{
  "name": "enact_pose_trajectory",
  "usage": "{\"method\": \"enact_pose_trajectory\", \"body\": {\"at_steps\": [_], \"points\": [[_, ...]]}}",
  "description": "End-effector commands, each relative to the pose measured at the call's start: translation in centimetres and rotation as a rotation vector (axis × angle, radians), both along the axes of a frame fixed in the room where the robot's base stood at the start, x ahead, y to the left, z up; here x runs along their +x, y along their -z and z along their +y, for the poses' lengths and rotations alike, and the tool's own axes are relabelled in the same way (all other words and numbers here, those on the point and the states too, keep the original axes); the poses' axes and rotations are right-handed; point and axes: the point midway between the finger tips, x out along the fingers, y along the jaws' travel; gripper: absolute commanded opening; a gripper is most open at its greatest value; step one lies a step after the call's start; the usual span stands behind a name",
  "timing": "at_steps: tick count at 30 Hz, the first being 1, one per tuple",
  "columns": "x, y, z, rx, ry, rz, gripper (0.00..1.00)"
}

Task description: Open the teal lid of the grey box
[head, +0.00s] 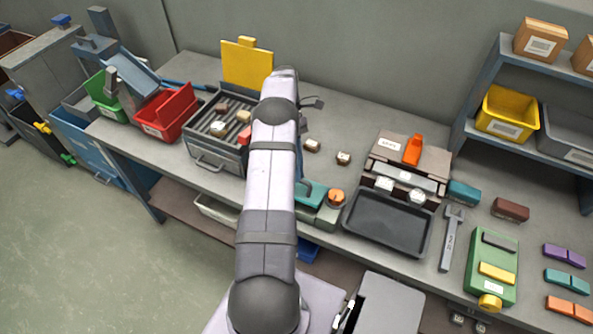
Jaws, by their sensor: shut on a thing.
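The teal lid (316,193) shows just right of my arm, near the front edge of the bench, with a dark curved handle (305,187) on it. It looks roughly level on the low grey box (327,219); my arm covers their left part, so any small gap under the lid cannot be made out. A round orange knob (336,196) sits at the box's right end. My arm reaches up across the middle of the head view. My gripper's fingers are hidden behind it, so their contact with the handle does not show.
Left of my arm stands a grey grill box (215,158) with a raised yellow lid (246,66), beside a red bin (166,112). Two small blocks lie behind the teal lid. A dark tray (388,222) is close on the right. Shelves (540,68) stand at the back right.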

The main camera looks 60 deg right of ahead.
Motion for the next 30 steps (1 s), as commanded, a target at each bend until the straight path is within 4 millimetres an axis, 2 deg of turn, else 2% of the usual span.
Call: {"method": "enact_pose_trajectory", "body": {"at_steps": [5,6,8,20,26,30], "points": [[0.1,0.0,0.0,-0.001,0.002,-0.004,0.00],[0.1,0.0,0.0,-0.001,0.002,-0.004,0.18],[0.1,0.0,0.0,-0.001,0.002,-0.004,0.29],[0.1,-0.4,0.0,-0.002,0.001,-0.003,0.29],[0.1,-2.3,0.0,-0.003,0.001,-0.003,0.29],[0.1,-4.6,-0.1,-0.005,0.001,-0.004,0.29]]}}
